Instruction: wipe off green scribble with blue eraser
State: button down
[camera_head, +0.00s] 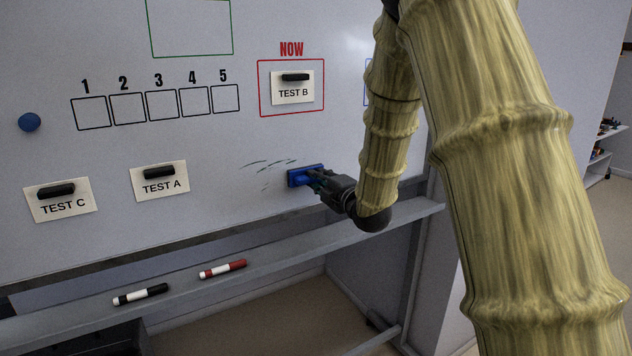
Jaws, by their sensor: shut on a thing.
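The whiteboard (225,150) fills the left and middle of the head view. A green scribble (268,166) of several short, thin, dark green strokes is on its lower part. My gripper (313,179) is shut on the blue eraser (294,178) just right of the strokes. The eraser is at the board's surface; I cannot tell whether it touches it. The gripper's fingers cover part of the eraser. My arm comes in from the upper right and hides the board's right part.
Cards TEST C (60,201), TEST A (160,182) and TEST B (293,92) are on the board under black clips. A blue round magnet (29,122) is at far left. A black marker (141,294) and a red marker (223,269) lie on the ledge (185,284) below.

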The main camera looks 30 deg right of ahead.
jog(key=shift+s+a+r+b, duration=0.1)
jog(key=shift+a+r+b, duration=0.2)
jog(key=shift+a, duration=0.95)
jog(key=shift+w+a+r+b, duration=0.1)
jog(key=shift+a+r+b, duration=0.25)
jog(key=shift+a, duration=0.9)
jog(key=shift+s+a+r+b, duration=0.15)
jog(key=shift+a+b, duration=0.3)
jog(key=shift+a, duration=0.8)
jog(key=shift+a, duration=0.15)
jog(key=shift+s+a+b, duration=0.15)
jog(key=shift+a+b, duration=1.15)
jog(key=shift+a, duration=3.8)
jog(key=shift+a+r+p, duration=0.2)
jog(key=shift+r+p, duration=0.3)
jog(key=shift+r, duration=0.55)
jog(key=shift+d+f+b, duration=0.1)
jog(key=shift+d+b, duration=0.2)
jog(key=shift+d, duration=1)
jog(key=shift+w+d+b, duration=0.2)
jog(key=shift+d+b, duration=0.35)
jog(key=shift+d, duration=3.8)
jog(key=shift+d, duration=0.1)
